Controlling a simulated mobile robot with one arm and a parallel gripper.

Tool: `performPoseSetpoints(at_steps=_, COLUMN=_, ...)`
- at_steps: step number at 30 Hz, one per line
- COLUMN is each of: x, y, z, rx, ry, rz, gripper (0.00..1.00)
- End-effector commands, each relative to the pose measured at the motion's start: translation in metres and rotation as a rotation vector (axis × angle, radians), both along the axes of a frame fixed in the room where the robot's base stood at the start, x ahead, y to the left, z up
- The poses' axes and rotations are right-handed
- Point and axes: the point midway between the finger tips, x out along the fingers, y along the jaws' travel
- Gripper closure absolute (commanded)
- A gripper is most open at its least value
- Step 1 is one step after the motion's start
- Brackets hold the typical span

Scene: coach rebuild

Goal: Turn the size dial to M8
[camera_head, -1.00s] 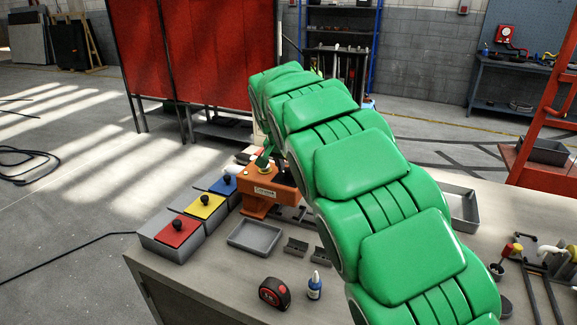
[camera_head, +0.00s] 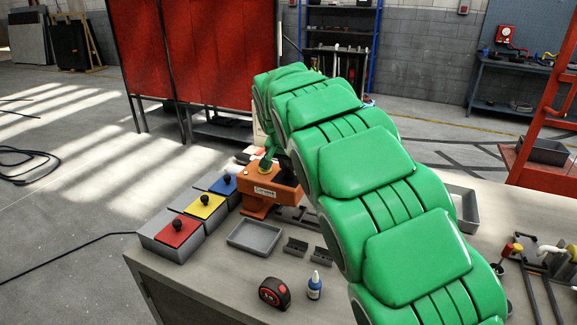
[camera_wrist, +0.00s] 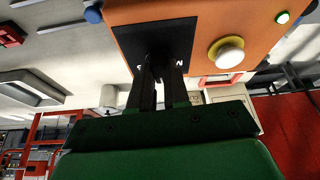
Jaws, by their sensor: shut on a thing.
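An orange machine (camera_head: 262,194) stands on the bench in the head view, with a label on its front. In the wrist view its orange face (camera_wrist: 195,18) carries a black panel (camera_wrist: 130,30). My gripper (camera_wrist: 160,66) is shut on the dark size dial (camera_wrist: 161,50) on that panel. The fingers cover much of the dial, and only part of some white lettering shows beside them, so I cannot read the setting. In the head view my green arm hides part of the machine, and the dial cannot be made out there.
A pale round button (camera_wrist: 228,53) and a small lit green one (camera_wrist: 282,17) sit beside the panel. Red, yellow and blue lidded boxes (camera_head: 178,232) stand left of the machine. A grey tray (camera_head: 254,238), tape measure (camera_head: 274,293) and small bottle (camera_head: 314,286) lie in front.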

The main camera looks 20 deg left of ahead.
Motion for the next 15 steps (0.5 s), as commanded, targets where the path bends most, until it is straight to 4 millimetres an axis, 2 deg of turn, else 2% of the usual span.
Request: performPoseSetpoints(at_steps=15, x=-0.0003, y=-0.002, z=-0.0005, rx=0.001, ry=0.003, rz=0.424, gripper=1.0)
